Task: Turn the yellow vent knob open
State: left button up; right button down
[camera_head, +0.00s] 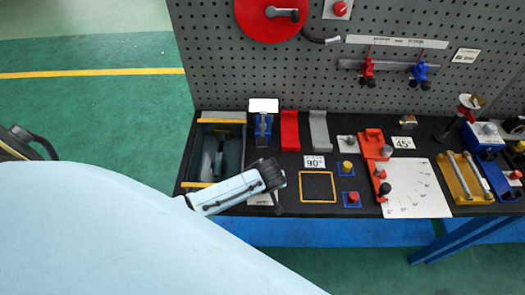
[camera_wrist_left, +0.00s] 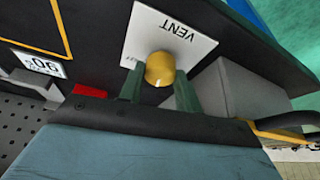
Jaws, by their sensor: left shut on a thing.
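The yellow vent knob (camera_wrist_left: 160,68) is a rounded knob on a white plate marked VENT (camera_wrist_left: 176,36) in the left wrist view. My left gripper (camera_wrist_left: 158,84) has its two dark green fingers on either side of the knob and is shut on it. In the head view my left gripper (camera_head: 277,201) reaches down at the bench's front edge, beside the white plate (camera_head: 259,199). The knob is hidden there behind my wrist. The knob's turn angle cannot be told. My right gripper is not in view.
A grey block (camera_wrist_left: 246,92) stands close beside the fingers. A yellow square outline (camera_head: 304,187) with a 90-degree card (camera_head: 314,161) lies to the right. An open grey tray (camera_head: 233,160) is to the left. A pegboard (camera_head: 330,80) rises behind the bench.

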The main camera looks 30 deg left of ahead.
pick_arm(q)
jog(key=n+g+y, duration=0.1)
jog(key=n, duration=0.3)
jog(key=shift+w+d, duration=0.1)
jog(key=shift+n+g, duration=0.5)
jog(key=shift+n, duration=0.8)
jog(key=shift+w, duration=0.1)
jog(key=o, duration=1)
jog(key=shift+r, duration=0.1)
jog(key=shift+d+r, duration=0.15)
jog(key=shift+r, duration=0.05)
jog(key=v, duration=1.2)
jog(key=shift+d+r, duration=0.25)
jog(key=shift+r, duration=0.05)
